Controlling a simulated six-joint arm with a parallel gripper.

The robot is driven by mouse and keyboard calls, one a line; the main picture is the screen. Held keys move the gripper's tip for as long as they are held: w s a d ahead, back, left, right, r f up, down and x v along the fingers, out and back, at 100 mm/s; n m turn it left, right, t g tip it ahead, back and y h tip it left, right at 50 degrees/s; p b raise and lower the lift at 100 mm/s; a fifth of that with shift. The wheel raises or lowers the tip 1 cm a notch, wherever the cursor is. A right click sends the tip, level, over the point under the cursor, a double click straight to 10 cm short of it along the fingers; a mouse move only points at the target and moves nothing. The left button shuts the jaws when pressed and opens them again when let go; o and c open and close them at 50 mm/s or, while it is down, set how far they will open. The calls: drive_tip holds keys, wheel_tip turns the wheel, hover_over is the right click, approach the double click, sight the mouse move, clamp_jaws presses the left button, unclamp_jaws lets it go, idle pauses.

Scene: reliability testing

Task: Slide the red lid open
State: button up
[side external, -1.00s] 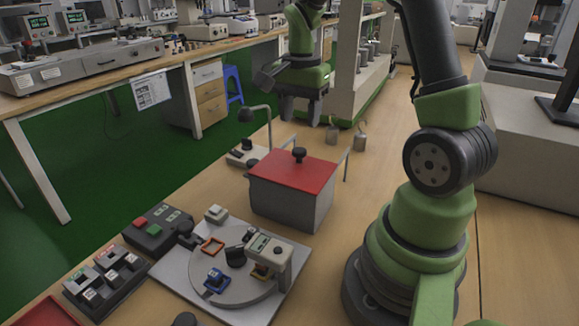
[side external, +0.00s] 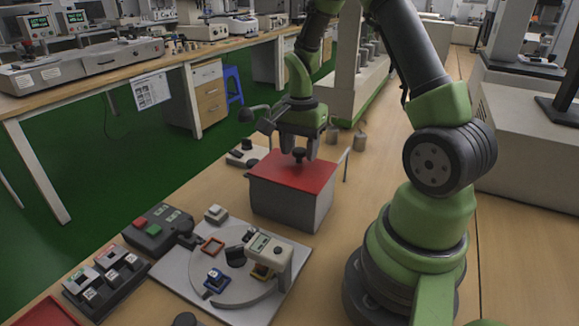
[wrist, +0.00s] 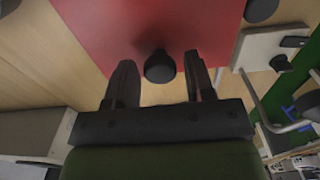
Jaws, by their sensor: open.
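The red lid (side external: 290,172) lies flat on top of the grey box (side external: 290,204) in the side view. Its black knob (side external: 299,155) stands up on the lid. In the wrist view the red lid (wrist: 150,25) fills the upper middle and the knob (wrist: 159,67) shows near its edge. My gripper (side external: 300,150) points down over the lid, its fingers near the knob. In the wrist view my gripper (wrist: 163,80) is open, with one finger on each side of the knob and gaps between. I cannot tell whether the fingertips touch the lid.
A round turntable on a white plate (side external: 290,245) with small parts stands in front of the box. A control box with red and green buttons (side external: 157,226) is at left. A small device (side external: 247,154) with a lamp arm is behind the box. Metal weights (side external: 359,141) stand behind right.

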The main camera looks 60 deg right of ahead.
drive_tip(key=c, duration=0.5)
drive_tip(key=d, duration=0.9)
drive_tip(key=shift+d, duration=0.3)
drive_tip(key=o, duration=0.5)
drive_tip(key=shift+r, duration=0.15)
drive_tip(key=shift+r, duration=2.4)
